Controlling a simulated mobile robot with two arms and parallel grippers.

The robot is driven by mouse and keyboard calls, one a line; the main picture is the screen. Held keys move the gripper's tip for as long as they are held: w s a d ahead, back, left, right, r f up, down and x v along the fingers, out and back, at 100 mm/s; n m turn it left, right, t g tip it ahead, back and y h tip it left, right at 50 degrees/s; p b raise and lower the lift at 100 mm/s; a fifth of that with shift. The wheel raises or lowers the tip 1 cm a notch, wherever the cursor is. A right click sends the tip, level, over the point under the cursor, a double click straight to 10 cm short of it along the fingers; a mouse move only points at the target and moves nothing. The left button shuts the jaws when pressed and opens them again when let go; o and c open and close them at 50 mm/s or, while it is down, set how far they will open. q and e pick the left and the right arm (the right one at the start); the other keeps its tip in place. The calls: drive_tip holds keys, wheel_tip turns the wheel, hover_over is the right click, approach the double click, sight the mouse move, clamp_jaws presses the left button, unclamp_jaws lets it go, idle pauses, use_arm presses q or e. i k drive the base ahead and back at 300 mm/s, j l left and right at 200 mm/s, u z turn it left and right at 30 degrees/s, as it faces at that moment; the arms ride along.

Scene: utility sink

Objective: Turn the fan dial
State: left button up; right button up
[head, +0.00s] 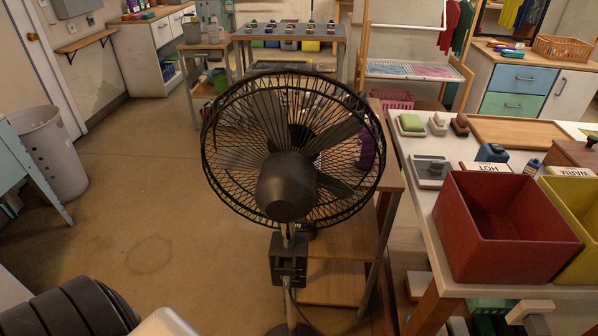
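A black standing fan (287,185) is in the middle of the head view, with its round wire cage and dark motor housing turned toward me. Below the cage, a black control box (288,259) sits on the fan's pole. A dial on this box cannot be made out clearly at this size. A cable hangs beneath the box, and the base is partly cut off by the bottom edge. Neither of my grippers can be made out in the view. A black ribbed part of my own body shows at the lower left.
A white table on the right holds a red bin (505,230), a yellow bin (575,215) and small items. A wooden shelf unit (335,278) stands close behind the fan. A grey basket (50,152) is at the left. The floor (140,200) left of the fan is clear.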

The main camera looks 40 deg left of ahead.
sight(287, 280)
drive_tip(key=k+u, duration=0.1)
drive_tip(key=u, duration=0.9)
